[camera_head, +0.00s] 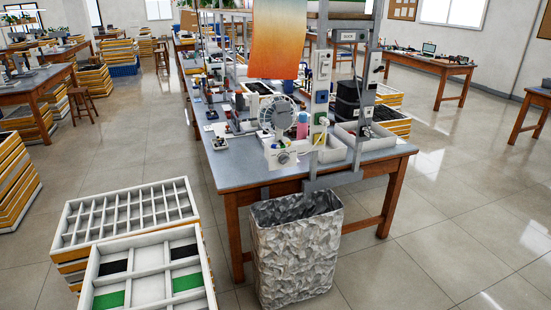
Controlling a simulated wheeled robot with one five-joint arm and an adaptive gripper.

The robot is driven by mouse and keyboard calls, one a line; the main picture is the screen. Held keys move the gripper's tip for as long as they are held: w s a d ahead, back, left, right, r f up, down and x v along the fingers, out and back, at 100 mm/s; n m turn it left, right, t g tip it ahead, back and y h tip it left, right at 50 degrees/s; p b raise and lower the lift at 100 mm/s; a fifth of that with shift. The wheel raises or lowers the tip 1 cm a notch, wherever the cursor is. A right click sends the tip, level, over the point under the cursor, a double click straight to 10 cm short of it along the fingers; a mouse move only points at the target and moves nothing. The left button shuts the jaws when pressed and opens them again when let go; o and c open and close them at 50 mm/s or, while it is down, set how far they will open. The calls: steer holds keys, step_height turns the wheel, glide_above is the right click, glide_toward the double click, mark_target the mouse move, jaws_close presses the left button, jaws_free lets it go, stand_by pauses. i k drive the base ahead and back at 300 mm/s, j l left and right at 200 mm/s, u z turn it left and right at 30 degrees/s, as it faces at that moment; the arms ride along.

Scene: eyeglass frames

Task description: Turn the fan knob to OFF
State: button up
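A white round desk fan (279,114) stands at the near end of the long grey-topped workbench (240,172). Its white base (272,159) faces me, close to the bench's front edge. A small round knob (283,158) shows on the front of the base. Its markings and the setting it points to are too small to read. My gripper is not in view.
A tall crumpled-looking grey bin (297,255) stands on the floor against the bench's near end. Stacked compartment trays (125,215) are at the lower left. A post with sockets (320,85) rises right of the fan. The floor at right is clear.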

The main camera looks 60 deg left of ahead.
mark_target(284, 160)
steer(key=i+j+u, duration=0.1)
steer(key=i+u, duration=0.55)
steer(key=u, duration=0.15)
steer(key=i+l+u, duration=0.15)
steer(key=i+u, duration=0.15)
steer(key=u, duration=0.15)
steer(key=i+l+u, duration=0.2)
steer(key=u, duration=0.2)
steer(key=i+j+u, duration=0.2)
steer(key=i+u, duration=0.3)
steer(key=i+j+u, duration=0.1)
steer(key=i+u, duration=0.4)
steer(key=i+j, duration=0.15)
steer(key=i+u, duration=0.05)
